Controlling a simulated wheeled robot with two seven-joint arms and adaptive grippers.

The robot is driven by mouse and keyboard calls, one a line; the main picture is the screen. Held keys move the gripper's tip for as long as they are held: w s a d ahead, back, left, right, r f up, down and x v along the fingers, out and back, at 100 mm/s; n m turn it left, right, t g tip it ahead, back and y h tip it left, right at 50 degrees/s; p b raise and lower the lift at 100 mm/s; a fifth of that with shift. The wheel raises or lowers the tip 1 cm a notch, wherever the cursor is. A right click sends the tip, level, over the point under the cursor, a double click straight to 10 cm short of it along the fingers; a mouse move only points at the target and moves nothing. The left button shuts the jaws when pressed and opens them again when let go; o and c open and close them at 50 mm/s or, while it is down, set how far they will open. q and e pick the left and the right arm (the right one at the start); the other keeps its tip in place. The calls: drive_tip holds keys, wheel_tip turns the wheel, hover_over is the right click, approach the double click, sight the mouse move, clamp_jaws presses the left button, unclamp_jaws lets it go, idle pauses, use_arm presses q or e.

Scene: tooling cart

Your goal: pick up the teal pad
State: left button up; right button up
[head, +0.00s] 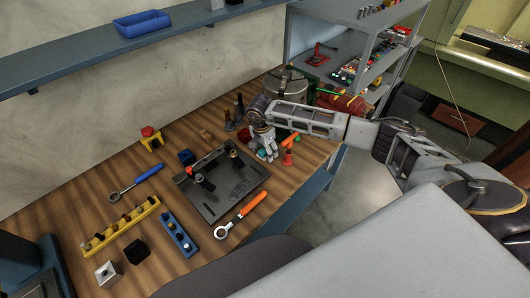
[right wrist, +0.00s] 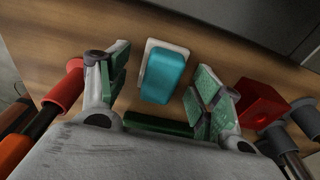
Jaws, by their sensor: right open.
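The teal pad (right wrist: 165,75) lies on the wooden worktop on a pale, rounded backing in the right wrist view. My right gripper (right wrist: 160,88) is open, with one green-lined finger on each side of the pad and gaps between. In the head view my right gripper (head: 266,152) reaches down over the worktop beside the black tray, and I cannot make out the pad there. My left gripper is not in view.
A red block (right wrist: 262,100) sits close outside the right finger; a red-ended tool (right wrist: 66,88) is close outside the left. The black tray (head: 215,205), an orange-handled wrench (head: 242,213) and a yellow rack (head: 120,228) occupy the worktop. A grey shelf (head: 300,32) stands behind.

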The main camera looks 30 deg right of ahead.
drive_tip(key=shift+c, duration=0.5)
drive_tip(key=c, duration=1)
drive_tip(key=shift+r, duration=0.1)
drive_tip(key=shift+r+b, duration=1.05)
drive_tip(key=shift+r, duration=3.9)
drive_tip(key=o, duration=0.5)
drive_tip(key=c, duration=0.4)
drive_tip(key=shift+a, duration=0.1)
